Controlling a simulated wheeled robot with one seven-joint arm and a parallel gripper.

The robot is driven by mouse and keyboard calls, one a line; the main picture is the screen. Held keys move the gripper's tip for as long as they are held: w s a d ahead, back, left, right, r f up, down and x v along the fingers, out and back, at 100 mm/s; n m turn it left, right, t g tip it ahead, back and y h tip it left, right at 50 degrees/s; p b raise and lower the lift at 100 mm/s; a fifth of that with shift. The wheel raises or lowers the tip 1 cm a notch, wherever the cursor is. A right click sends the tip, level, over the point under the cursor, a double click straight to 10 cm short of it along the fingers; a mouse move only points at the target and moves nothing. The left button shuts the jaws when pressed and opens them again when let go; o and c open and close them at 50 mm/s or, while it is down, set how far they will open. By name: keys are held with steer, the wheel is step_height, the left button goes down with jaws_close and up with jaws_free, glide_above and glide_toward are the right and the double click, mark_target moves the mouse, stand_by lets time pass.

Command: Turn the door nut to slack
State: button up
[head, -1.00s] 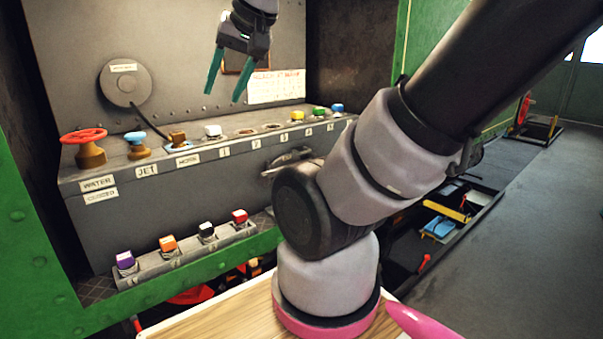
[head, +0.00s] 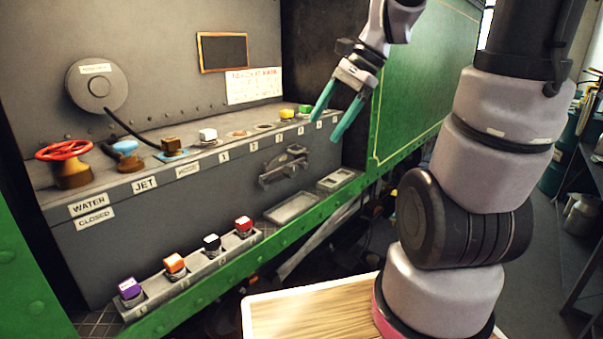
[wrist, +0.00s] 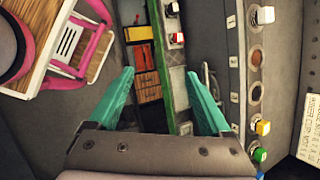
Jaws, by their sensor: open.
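My gripper (head: 328,125) is open and empty, its two teal fingers pointing down in front of the right part of the grey control bench. In the wrist view, its fingers (wrist: 160,78) are spread apart with nothing between them. A dark metal latch-like fitting (head: 283,166) is on the bench's front face, below and left of the fingers and apart from them. It may be the door fastening, but I cannot make out a nut on it or its setting. In the wrist view a grey handle-like piece (wrist: 209,76) shows just beyond the right finger.
The bench top carries a red handwheel (head: 63,150), a blue knob (head: 125,148) and several coloured buttons. A lower strip holds purple (head: 129,288), orange, black and red buttons. A shallow tray (head: 292,207) lies below the fitting. A wooden tabletop (head: 300,315) is at the front.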

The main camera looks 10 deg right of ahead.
steer(key=w+f+m+g+y, duration=0.2)
steer(key=w+f+m+y, duration=0.25)
steer(key=f+m, duration=0.2)
steer(key=m+t+y, duration=0.5)
steer(key=m+t, duration=0.5)
steer(key=m, duration=1.3)
glide_toward(295, 172)
steer(key=x, duration=0.9)
steer(key=shift+w+a, duration=0.15)
steer(key=shift+a, duration=0.05)
steer(key=shift+n, duration=0.25)
jaws_close()
